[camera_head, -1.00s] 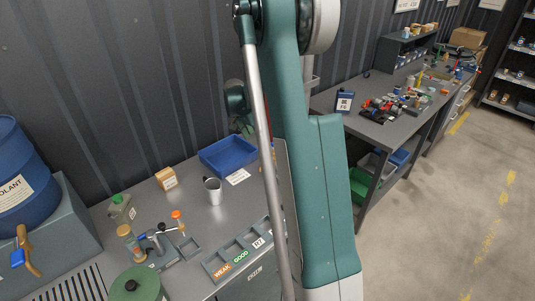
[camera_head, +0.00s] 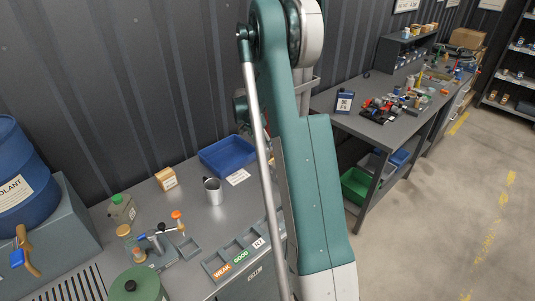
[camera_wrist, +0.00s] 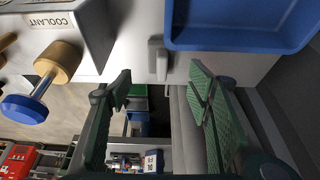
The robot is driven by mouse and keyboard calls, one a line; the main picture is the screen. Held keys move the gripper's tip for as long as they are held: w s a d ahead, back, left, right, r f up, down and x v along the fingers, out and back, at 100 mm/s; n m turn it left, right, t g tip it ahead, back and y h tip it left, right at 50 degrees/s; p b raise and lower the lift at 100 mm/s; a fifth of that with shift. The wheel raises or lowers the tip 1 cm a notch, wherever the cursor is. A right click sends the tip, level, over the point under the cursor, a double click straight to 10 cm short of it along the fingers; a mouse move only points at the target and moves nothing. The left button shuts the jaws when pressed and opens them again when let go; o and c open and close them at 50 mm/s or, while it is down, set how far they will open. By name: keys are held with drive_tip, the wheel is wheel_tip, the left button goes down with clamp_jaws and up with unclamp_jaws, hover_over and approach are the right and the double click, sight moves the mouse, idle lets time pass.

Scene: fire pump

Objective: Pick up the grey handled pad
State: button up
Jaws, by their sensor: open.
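A small light-grey piece with a raised handle-like bar (camera_wrist: 158,60) shows in the wrist view, on the pale grey surface beside the blue bin. It looks like the grey handled pad, but I cannot be sure. My gripper (camera_wrist: 165,100) is open in the wrist view, its two green fingers spread wide with nothing between them. The grey piece lies beyond the gap between the fingertips, apart from them. In the head view I cannot make out the pad, and my arm hides part of the bench and most of the gripper.
The blue bin (camera_wrist: 240,22) is close at the upper right, also on the bench in the head view (camera_head: 227,154). A grey mug (camera_head: 213,192) and sorting tray (camera_head: 222,262) stand on the bench.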

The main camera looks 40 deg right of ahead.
sight(267, 148)
drive_tip(key=shift+x, duration=1.1)
drive_tip(key=shift+x, duration=2.6)
drive_tip(key=shift+w+d+r, duration=0.1)
drive_tip(key=shift+w+d, duration=0.05)
drive_tip(key=shift+w, duration=0.05)
drive_tip(key=c, duration=1)
